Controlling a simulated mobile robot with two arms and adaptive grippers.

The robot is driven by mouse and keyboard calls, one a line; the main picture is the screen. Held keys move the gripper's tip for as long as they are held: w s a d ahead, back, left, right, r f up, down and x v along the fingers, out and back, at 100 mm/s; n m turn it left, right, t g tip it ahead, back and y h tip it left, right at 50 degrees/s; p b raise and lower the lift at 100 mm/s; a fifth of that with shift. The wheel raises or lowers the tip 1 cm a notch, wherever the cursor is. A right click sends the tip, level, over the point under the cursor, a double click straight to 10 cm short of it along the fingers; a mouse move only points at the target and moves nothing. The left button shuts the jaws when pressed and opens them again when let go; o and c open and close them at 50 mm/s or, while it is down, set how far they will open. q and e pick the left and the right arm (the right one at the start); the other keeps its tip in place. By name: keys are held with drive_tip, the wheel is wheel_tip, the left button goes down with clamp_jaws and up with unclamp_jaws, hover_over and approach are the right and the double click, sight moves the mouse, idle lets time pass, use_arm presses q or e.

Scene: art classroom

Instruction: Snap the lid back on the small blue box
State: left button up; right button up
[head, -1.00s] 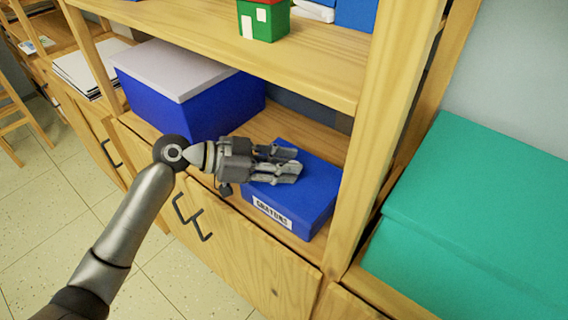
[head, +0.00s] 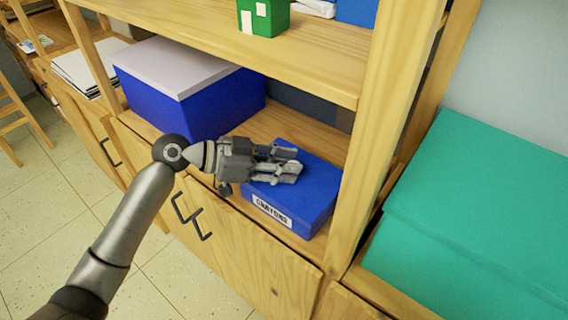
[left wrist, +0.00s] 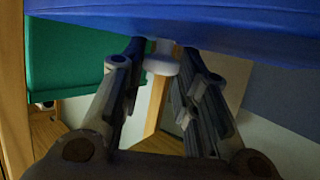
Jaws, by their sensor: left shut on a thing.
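The small blue box (head: 312,205) stands on the lower shelf, with a white printed label on its front. Its top is blue, and I cannot tell whether the lid is fully seated. My left gripper (head: 296,163) reaches in from the left, low over the box top. In the left wrist view, my left gripper (left wrist: 162,58) is shut on a pale knob (left wrist: 161,66), next to the blue lid (left wrist: 230,28) that fills the top of the picture. The fingers hide part of the box top. My right gripper is not in view.
A larger blue box (head: 165,105) with a pale lid stands left on the same shelf.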

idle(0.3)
use_arm(q)
drive_tip(key=o, duration=1.1)
drive_tip(key=shift+o, duration=0.4)
drive_tip(key=o, duration=0.4)
drive_tip(key=shift+o, duration=0.2)
drive_tip(key=shift+r, duration=0.15)
drive_tip(key=shift+r+p, duration=2.05)
drive_tip(key=shift+r, duration=0.8)
drive_tip(key=shift+c, duration=0.2)
